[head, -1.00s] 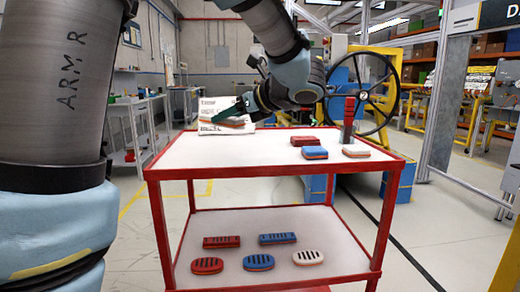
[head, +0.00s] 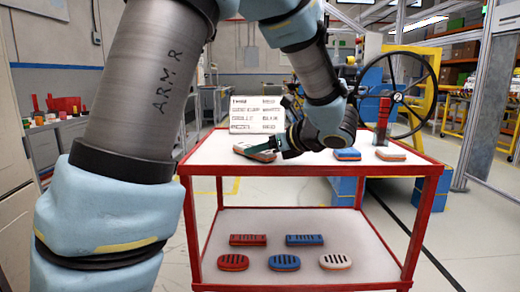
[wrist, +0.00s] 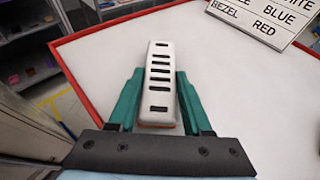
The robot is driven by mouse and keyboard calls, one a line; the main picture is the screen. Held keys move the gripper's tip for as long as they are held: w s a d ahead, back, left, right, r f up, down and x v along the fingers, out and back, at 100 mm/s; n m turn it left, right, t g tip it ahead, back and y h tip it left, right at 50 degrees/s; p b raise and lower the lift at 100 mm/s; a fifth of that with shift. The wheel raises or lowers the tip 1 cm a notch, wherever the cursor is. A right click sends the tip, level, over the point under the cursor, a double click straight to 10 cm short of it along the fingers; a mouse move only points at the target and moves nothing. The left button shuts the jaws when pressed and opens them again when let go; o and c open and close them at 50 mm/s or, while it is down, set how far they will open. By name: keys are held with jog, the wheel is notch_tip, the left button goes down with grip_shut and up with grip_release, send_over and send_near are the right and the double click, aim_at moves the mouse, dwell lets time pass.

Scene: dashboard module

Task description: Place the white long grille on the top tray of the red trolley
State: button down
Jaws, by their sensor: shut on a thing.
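The white long grille (wrist: 160,62), with a row of dark slots and an orange-brown underside, lies between the green fingers of my gripper (wrist: 158,78) in the wrist view. My gripper is shut on its near part; the far part sticks out ahead. In the head view the grille (head: 254,153) is at the left part of the white top tray (head: 225,152) of the red trolley. It is at or very close to the tray surface; contact is not clear. My gripper (head: 270,147) comes in from the right, low over the tray.
A lettered sign (head: 255,115) stands behind the grille. A blue piece (head: 346,154), a white piece (head: 390,154) and an upright red-handled part (head: 383,120) are on the tray's right. Several red, blue and white grilles, including a red long one (head: 248,240), lie on the lower shelf.

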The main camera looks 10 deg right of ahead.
jog(key=shift+c, duration=1.7)
grip_release()
jog(key=shift+f, duration=0.1)
jog(key=shift+r, duration=0.2)
jog(key=v, duration=1.2)
